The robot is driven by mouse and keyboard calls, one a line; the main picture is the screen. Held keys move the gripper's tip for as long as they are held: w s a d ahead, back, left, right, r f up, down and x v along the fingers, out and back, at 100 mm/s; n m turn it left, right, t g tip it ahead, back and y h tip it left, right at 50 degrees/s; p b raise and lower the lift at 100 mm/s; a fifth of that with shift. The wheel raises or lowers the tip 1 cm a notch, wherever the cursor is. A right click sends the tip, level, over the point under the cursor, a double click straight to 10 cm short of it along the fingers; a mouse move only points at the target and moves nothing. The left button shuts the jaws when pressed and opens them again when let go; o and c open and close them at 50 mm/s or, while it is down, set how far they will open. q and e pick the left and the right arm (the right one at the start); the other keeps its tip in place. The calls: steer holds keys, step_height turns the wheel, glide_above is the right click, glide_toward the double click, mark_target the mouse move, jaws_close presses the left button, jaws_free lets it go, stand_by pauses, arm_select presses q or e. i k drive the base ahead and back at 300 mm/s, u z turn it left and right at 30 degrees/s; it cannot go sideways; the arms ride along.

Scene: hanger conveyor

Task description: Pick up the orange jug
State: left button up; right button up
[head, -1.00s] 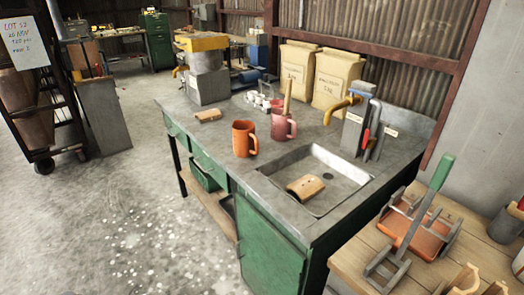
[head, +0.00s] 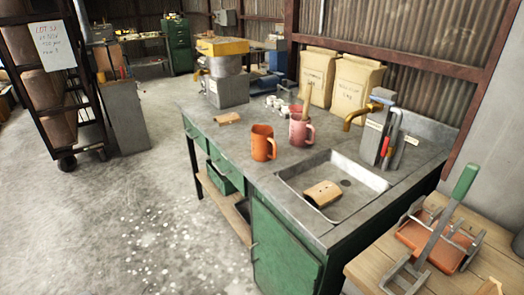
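The orange jug (head: 262,143) stands upright on the grey workbench top, left of the sink, with its handle toward the right. A pinkish jug (head: 299,131) with a wooden stick standing in it is just behind it to the right. The two look close together, and I cannot tell whether they touch. Neither of my grippers shows in the head view.
The sink (head: 345,206) holds a curved wooden piece (head: 322,193). Another wooden piece (head: 227,119) lies on the bench (head: 252,178) left of the jug. Paper sacks (head: 357,85) stand behind. A wooden table (head: 395,245) is at right.

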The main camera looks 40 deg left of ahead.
mark_target(264, 146)
steer(key=k, duration=0.4)
steer(key=u, duration=1.1)
steer(key=i, duration=0.65)
steer(key=z, duration=0.1)
